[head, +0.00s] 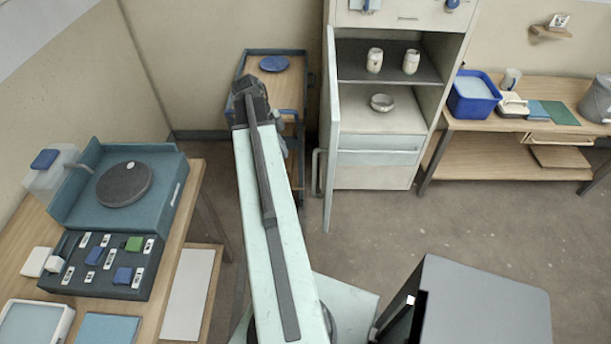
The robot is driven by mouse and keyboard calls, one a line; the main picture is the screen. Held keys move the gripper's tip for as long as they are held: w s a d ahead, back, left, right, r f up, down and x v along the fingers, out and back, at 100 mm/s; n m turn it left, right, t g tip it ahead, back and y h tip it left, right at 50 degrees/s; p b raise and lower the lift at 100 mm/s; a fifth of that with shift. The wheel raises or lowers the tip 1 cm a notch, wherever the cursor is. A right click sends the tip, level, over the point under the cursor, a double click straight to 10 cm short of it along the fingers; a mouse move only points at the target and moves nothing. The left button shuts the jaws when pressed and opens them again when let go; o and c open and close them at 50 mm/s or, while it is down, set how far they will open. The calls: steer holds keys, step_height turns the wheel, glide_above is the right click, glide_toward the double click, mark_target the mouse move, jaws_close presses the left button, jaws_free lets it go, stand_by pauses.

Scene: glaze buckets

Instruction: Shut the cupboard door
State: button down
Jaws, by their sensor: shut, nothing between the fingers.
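The cupboard (376,172) stands at the back, right of centre. Its pale door (332,130) is open, hinged at the cupboard's left side and swung out toward me, so I see it nearly edge-on. A grey bar handle (316,172) sticks out on the door's left face, near the lower part. Two pale jars (375,60) (411,62) stand on the upper shelf, and a bowl (382,102) is on the surface below. My arm reaches forward left of the door, and its far joint is left of the door's top. My gripper is not visible; the arm hides what is behind it.
A blue-edged trolley (296,52) with a blue lid stands behind my arm, left of the cupboard. A bench (500,172) with a blue tub (473,95) is at the right. A worktable (205,255) with a potter's wheel is at the left. The floor before the cupboard is clear.

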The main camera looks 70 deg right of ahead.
steer(key=s+d+f+b, duration=0.1)
steer(key=s+f+b, duration=0.6)
steer(key=f+b, duration=0.2)
steer(key=shift+s, duration=0.25)
steer(key=shift+d+f, duration=0.1)
